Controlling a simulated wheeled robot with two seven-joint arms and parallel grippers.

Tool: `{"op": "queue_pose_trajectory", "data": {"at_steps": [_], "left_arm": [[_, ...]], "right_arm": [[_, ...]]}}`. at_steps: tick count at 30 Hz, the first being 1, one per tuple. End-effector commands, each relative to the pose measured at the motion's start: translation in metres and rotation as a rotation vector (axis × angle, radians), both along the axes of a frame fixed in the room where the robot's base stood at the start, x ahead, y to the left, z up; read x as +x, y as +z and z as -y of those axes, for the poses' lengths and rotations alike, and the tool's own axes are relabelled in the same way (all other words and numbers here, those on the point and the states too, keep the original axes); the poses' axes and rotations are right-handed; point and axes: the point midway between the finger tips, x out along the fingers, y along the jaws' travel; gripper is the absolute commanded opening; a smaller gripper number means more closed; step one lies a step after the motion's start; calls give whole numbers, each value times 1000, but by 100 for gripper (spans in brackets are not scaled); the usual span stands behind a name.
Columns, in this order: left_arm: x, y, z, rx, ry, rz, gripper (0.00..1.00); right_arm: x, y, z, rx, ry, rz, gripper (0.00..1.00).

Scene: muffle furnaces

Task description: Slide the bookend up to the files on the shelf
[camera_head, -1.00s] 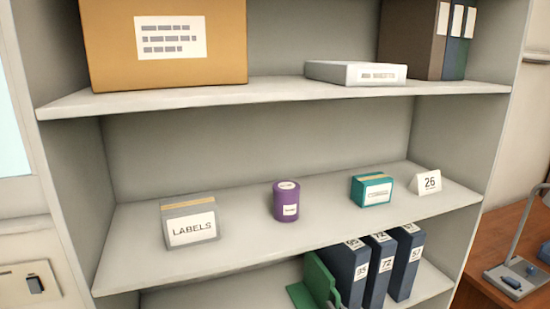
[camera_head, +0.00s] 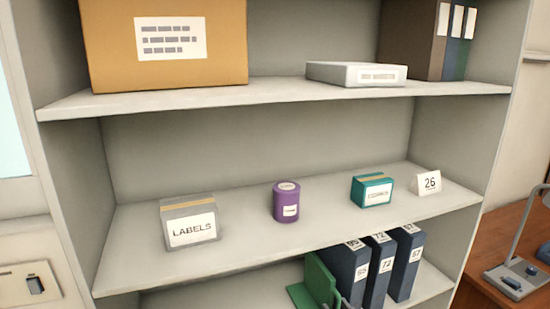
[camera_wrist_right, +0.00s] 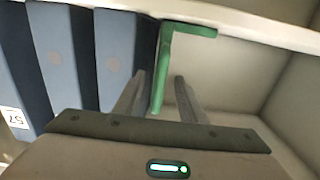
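The green bookend (camera_head: 319,281) stands on the lower shelf at the left end of the row of blue files (camera_head: 379,272). In the right wrist view the bookend (camera_wrist_right: 163,50) is beside the nearest file (camera_wrist_right: 115,60). My right gripper (camera_wrist_right: 160,77) is open, with one finger on each side of the bookend's upright plate and gaps showing. One finger lies between the plate and the nearest file. In the head view only a small grey part of the right gripper (camera_head: 345,303) shows at the bottom edge. My left gripper is not in view.
The middle shelf above holds a labels box (camera_head: 190,222), a purple canister (camera_head: 286,203), a teal box (camera_head: 371,189) and a number card (camera_head: 427,182). The top shelf holds a cardboard box (camera_head: 165,60). The lower shelf looks clear left of the bookend.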

Motion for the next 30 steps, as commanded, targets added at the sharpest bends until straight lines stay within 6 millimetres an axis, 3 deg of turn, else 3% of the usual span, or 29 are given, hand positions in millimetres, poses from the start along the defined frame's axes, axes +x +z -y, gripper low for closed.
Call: {"op": "queue_pose_trajectory", "data": {"at_steps": [30], "left_arm": [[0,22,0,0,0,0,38]], "right_arm": [[-64,0,23,1,0,-3,38]]}}
